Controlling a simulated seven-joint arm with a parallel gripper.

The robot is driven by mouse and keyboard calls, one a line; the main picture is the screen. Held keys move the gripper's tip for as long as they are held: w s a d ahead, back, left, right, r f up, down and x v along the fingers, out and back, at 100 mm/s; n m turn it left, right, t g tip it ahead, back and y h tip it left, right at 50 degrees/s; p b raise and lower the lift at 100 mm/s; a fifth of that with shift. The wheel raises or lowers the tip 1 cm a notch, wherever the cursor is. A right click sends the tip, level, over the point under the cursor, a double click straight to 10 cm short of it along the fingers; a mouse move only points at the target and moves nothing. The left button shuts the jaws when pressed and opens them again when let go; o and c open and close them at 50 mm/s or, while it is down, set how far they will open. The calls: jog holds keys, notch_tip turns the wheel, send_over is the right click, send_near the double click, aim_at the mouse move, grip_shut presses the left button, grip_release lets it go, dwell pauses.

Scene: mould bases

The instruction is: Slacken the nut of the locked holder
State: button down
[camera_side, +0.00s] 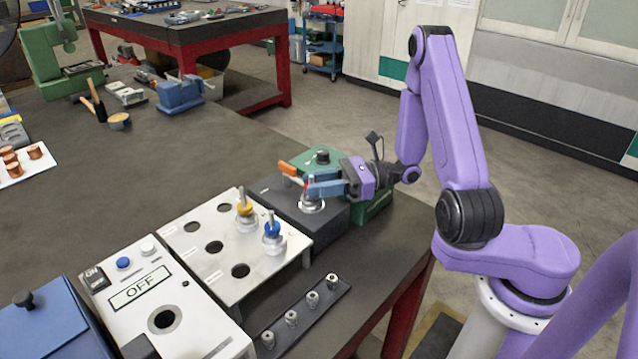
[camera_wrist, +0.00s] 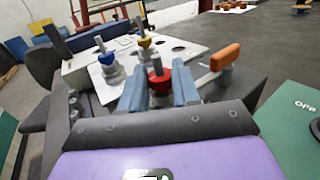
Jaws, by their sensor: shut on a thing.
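The locked holder (camera_side: 312,206) stands in a dark grey block (camera_side: 335,217), upright, with a metal stem on top. Its red nut (camera_wrist: 160,79) sits between the blue fingers of my gripper (camera_side: 309,187), which also shows in the wrist view (camera_wrist: 159,86). The fingers are shut on the nut from both sides and hide much of it in the side view. A lever with an orange handle (camera_side: 288,168) rises from the block beside the holder; the handle also shows in the wrist view (camera_wrist: 225,56).
A white plate (camera_side: 196,262) with several round holes bears a yellow-nut holder (camera_side: 246,212) and a blue-nut holder (camera_side: 272,236). A dark rack (camera_side: 332,303) holds several small metal parts. An OFF box (camera_side: 180,284) stands front left. A green box (camera_side: 322,158) stands behind the block.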

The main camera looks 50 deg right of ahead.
jog(key=shift+n, duration=0.3)
jog(key=n+g+y, duration=0.1)
jog(key=g, duration=0.1)
jog(key=n+g+y, duration=0.1)
jog(key=n+g, duration=0.2)
jog(key=g, duration=0.2)
jog(key=shift+w+d+y, duration=0.2)
jog(key=shift+w+y, duration=0.15)
jog(key=shift+y, duration=0.05)
jog(key=n+g, duration=0.1)
jog(key=g, duration=0.1)
jog(key=n+g, duration=0.2)
jog(key=g, duration=0.1)
jog(key=n+g, duration=0.2)
jog(key=shift+w+g, duration=0.3)
jog(key=shift+w, duration=0.05)
jog(key=shift+n+g+h, duration=0.3)
jog(key=shift+g, duration=0.2)
jog(key=c, duration=0.8)
grip_release()
